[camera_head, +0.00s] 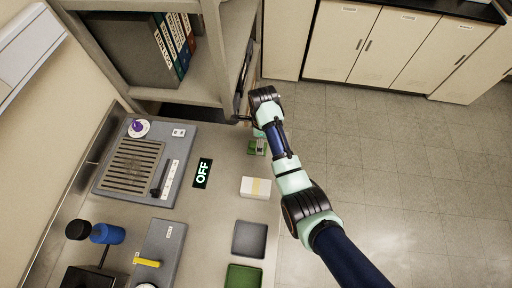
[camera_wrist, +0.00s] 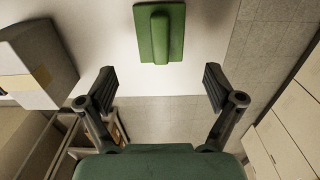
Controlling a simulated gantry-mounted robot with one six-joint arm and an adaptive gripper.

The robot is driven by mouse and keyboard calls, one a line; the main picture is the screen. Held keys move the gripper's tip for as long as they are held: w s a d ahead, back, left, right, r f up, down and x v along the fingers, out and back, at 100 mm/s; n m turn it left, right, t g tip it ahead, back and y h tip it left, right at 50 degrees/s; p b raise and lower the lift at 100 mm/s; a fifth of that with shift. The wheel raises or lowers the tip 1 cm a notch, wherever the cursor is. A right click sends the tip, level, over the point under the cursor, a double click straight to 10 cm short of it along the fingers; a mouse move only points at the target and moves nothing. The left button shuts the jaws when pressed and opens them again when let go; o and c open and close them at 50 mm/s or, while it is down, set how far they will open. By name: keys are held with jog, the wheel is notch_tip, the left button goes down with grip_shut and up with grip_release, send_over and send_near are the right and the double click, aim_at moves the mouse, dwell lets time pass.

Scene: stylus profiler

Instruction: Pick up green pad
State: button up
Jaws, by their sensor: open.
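The green pad (camera_wrist: 175,48) is a flat green rectangle with a raised rounded green grip (camera_wrist: 160,36) along its middle. In the wrist view it lies on the pale table at the top centre, beyond my fingertips. In the head view the green pad (camera_head: 251,148) shows near the table's right edge, partly hidden by my arm and gripper. My gripper (camera_wrist: 158,80) is open and empty, its two fingers wide apart. The pad's grip lies roughly midway between the finger lines but farther up the picture, apart from both fingers.
A white box with a yellow band (camera_head: 256,188) stands near the pad; it also shows in the wrist view (camera_wrist: 40,50). An OFF sign (camera_head: 202,173), a grey tray (camera_head: 249,239) and a green tray (camera_head: 243,277) lie nearby. A shelf (camera_head: 222,52) rises behind.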

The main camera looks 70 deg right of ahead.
jog(key=f, duration=0.3)
jog(key=f+b, duration=0.1)
jog(key=f, duration=0.1)
jog(key=shift+w, duration=0.4)
jog(key=c, duration=1.3)
notch_tip(320, 180, up, 20)
jog(key=p, duration=0.9)
jog(key=shift+c, duration=0.2)
